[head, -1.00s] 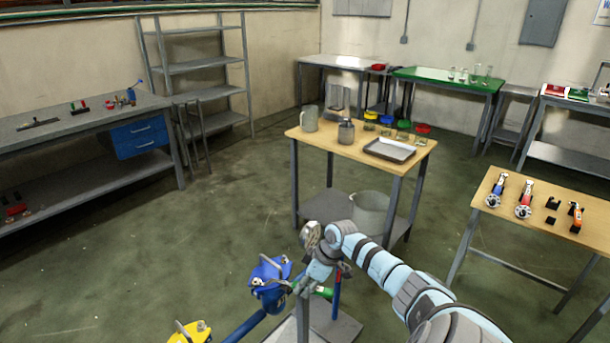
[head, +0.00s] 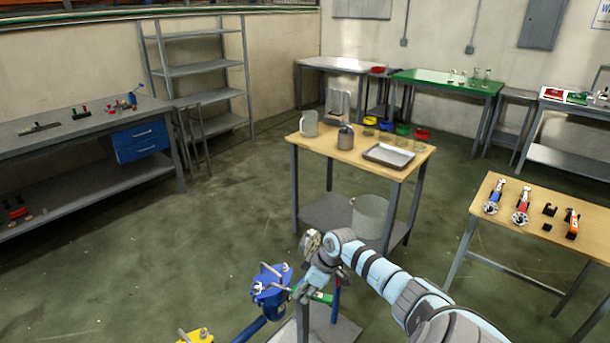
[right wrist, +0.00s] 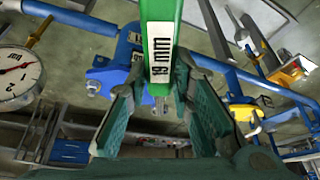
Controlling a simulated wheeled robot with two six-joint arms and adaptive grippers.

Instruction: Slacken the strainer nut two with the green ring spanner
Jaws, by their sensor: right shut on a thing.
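My right gripper (head: 302,294) is shut on the green ring spanner (head: 321,298), close to the right of the blue strainer (head: 270,286). In the right wrist view, the spanner (right wrist: 160,40), marked "19 mm", lies between the jaws (right wrist: 150,105). The blue strainer (right wrist: 112,72) is behind it, with a bolt and nut (right wrist: 93,87) showing beside the jaws. Another bolt end (right wrist: 160,104) shows below the spanner. The ring end is out of sight, so I cannot tell whether it sits on a nut or which nut is number two. My left gripper is not in view.
A pressure gauge (right wrist: 18,76) is close at the left of the wrist view. Blue pipes and a yellow fitting (right wrist: 243,116) are at its right. In the head view, a yellow fitting (head: 196,336) sits at lower left. A wooden table (head: 330,143) stands beyond; the floor at left is clear.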

